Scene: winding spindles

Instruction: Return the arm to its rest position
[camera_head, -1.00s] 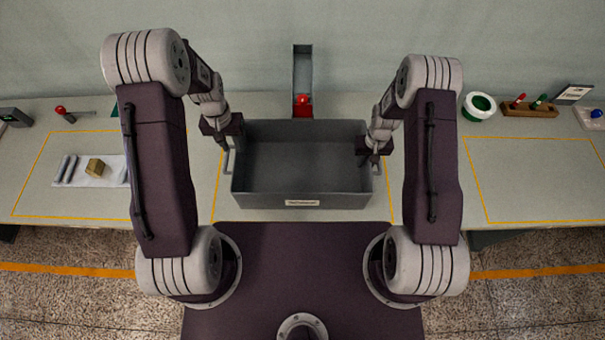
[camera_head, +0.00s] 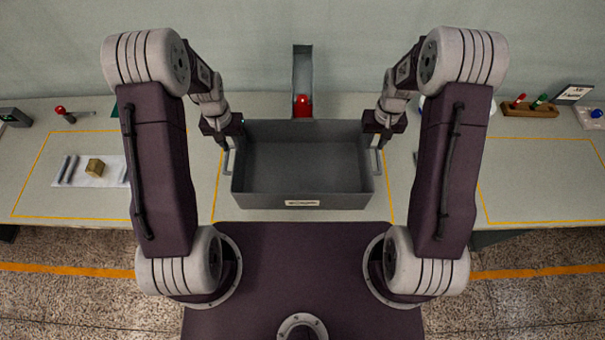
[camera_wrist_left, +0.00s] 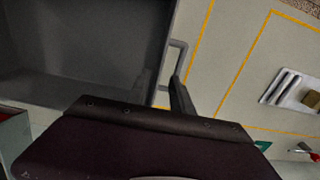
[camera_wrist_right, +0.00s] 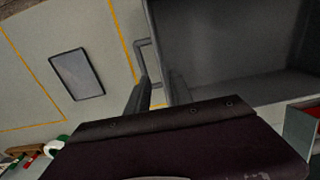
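My left gripper (camera_head: 222,142) hangs by the left handle of the grey bin. My right gripper (camera_head: 382,140) hangs by the right handle in a mirrored pose. In the left wrist view the fingers (camera_wrist_left: 181,97) lie close beside the handle (camera_wrist_left: 180,52). In the right wrist view the fingers (camera_wrist_right: 139,97) also lie near a handle (camera_wrist_right: 138,50). Whether they touch the handles cannot be told. The bin (camera_head: 303,202) is open and empty.
A red item (camera_head: 302,106) sits in a narrow grey chute (camera_head: 302,65) behind the bin. At left, a white tray (camera_head: 66,181) holds rods and a tan block (camera_head: 95,167). A dark flat panel (camera_wrist_right: 77,75) lies right of the bin. A wooden rack (camera_head: 530,109) stands far right.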

